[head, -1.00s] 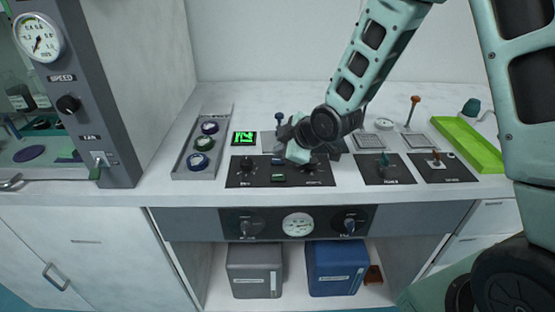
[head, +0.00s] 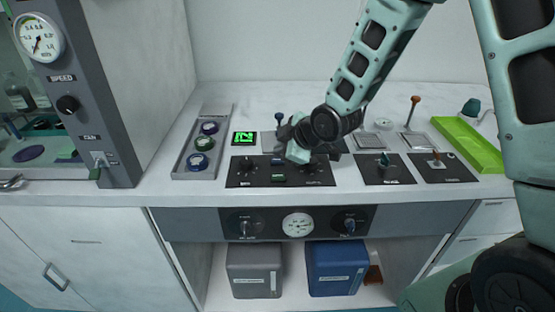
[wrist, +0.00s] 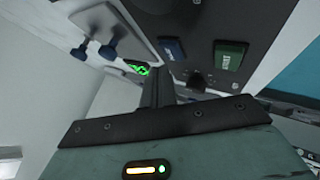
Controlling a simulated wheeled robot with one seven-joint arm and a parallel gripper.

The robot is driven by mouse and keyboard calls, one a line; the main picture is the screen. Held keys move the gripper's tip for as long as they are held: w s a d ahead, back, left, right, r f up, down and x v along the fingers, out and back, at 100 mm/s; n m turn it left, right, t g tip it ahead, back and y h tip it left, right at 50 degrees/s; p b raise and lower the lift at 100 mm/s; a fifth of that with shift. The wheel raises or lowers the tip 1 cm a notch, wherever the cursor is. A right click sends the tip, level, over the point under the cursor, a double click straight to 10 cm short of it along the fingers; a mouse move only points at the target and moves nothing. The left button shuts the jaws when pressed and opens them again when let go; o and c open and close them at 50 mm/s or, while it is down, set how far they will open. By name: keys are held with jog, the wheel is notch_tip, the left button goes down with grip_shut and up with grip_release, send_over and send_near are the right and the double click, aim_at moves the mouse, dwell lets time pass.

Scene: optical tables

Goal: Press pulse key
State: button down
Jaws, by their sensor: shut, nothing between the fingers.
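A green key (wrist: 230,55) with a pale label sits on the dark control panel (wrist: 190,15) in the wrist view; the lettering is too blurred to read surely. A blue key (wrist: 172,48) sits beside it. In the head view the green key (head: 278,178) shows at the front middle of the black panel (head: 312,178). My gripper (wrist: 157,68) is shut and empty, its dark fingers pointing toward the panel, left of the green key in the wrist view. In the head view my gripper (head: 297,151) is over the panel's back part and hides some of it; fingertip contact cannot be told.
A black knob (wrist: 195,82) is close to my fingers. A small green screen (head: 244,138) and a tray of round knobs (head: 203,143) stand left. Switch panels (head: 384,170) and a lime tray (head: 466,145) stand right. The panel's front strip is clear.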

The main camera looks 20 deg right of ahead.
jog(key=shift+f, duration=0.15)
jog(key=shift+f+b, duration=0.3)
jog(key=shift+b, duration=0.2)
jog(key=shift+f+b, duration=0.4)
dwell(0.5)
dwell(0.4)
jog(key=shift+r+p, duration=0.6)
jog(key=shift+r, duration=0.25)
notch_tip(320, 180, up, 5)
jog(key=p, duration=0.4)
dwell(0.6)
